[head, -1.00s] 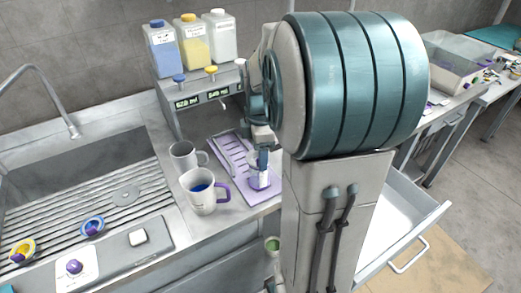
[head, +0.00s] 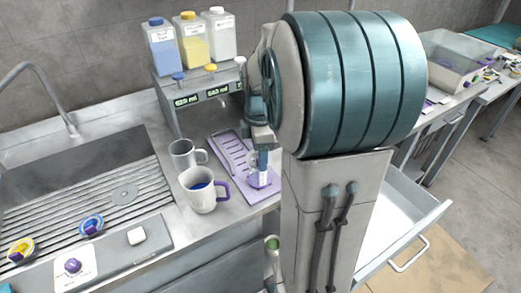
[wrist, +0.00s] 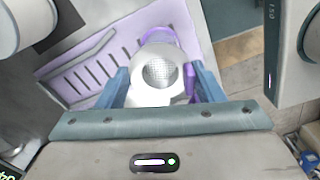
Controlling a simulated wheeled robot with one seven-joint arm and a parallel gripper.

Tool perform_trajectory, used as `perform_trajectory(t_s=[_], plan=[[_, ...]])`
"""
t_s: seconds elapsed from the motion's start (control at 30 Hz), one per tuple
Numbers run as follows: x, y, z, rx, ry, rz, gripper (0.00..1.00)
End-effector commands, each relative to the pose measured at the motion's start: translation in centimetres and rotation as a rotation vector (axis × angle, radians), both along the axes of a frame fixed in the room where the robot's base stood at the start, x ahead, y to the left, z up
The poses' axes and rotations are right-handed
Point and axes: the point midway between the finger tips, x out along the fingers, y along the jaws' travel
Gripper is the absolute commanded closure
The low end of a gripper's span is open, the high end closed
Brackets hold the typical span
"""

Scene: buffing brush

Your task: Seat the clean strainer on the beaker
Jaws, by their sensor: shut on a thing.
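My gripper (wrist: 163,76) has its two blue fingers on either side of a white, ring-shaped strainer (wrist: 141,93) with a grey mesh centre, and is shut on it. In the head view my gripper (head: 262,160) is low over the purple slotted tray, mostly hidden by my arm. In the wrist view a purple curved part (wrist: 165,39) shows behind the strainer. I cannot tell whether the strainer touches the beaker.
A white mug with a purple handle (head: 201,191) and a grey mug (head: 183,154) stand left of the tray (head: 232,152). A dispenser (head: 205,97) carrying three bottles stands behind. An open drawer (head: 395,222) is at right.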

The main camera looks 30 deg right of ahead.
Motion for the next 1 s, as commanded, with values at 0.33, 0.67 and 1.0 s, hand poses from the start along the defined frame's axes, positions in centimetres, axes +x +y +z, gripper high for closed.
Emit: perform_trajectory(t_s=[0.33, 0.67, 1.0], plan=[[0.0, 0.0, -0.4, 0.0, 0.0, 0.0, 0.3], [0.0, 0.0, 0.2, 0.0, -0.001, 0.0, 0.3], [0.0, 0.0, 3.0, 0.0, 0.0, 0.0, 0.3]])
